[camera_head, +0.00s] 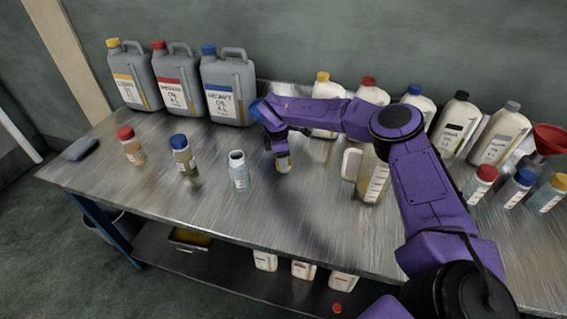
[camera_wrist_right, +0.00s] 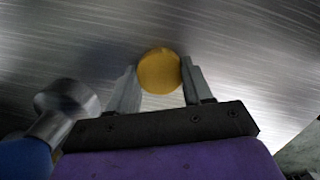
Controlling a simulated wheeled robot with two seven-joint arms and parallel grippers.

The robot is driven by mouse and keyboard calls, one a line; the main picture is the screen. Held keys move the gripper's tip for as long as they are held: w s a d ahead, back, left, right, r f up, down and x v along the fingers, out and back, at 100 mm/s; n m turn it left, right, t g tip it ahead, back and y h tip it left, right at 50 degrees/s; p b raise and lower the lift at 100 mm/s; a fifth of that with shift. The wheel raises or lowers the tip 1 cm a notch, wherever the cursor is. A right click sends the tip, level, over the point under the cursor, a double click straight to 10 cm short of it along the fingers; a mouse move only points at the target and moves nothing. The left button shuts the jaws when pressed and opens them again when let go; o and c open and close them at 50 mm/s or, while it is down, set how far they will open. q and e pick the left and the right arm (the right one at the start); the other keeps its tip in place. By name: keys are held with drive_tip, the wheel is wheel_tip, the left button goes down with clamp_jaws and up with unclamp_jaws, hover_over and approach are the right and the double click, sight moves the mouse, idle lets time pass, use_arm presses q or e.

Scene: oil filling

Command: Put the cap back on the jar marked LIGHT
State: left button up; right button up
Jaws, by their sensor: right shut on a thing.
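My right gripper (camera_head: 283,163) is low over the middle of the table, to the right of the open jar (camera_head: 238,170). In the right wrist view the right gripper (camera_wrist_right: 160,80) is shut on a round yellow cap (camera_wrist_right: 158,72), held between its two grey fingers. The open jar stands upright without a cap, with a pale label whose words are too small to read. The cap and the jar are apart. What is directly beneath the cap is hidden in the wrist view. My left gripper is not in view.
A red-capped jar (camera_head: 132,146) and a blue-capped jar (camera_head: 184,156) stand left of the open jar. A measuring jug (camera_head: 374,182) stands right of my gripper. Large canisters (camera_head: 228,88) and several bottles line the back. The table front (camera_head: 240,220) is clear.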

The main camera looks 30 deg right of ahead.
drive_tip(key=shift+r, duration=0.1)
drive_tip(key=shift+r, duration=0.35)
use_arm(q)
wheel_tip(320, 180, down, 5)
drive_tip(key=b, duration=0.5)
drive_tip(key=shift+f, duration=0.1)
use_arm(e)
drive_tip(key=s+a+r, duration=0.6)
drive_tip(key=s+r, duration=0.6)
drive_tip(key=shift+s, duration=0.3)
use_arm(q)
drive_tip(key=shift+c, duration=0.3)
use_arm(e)
drive_tip(key=shift+a, duration=0.1)
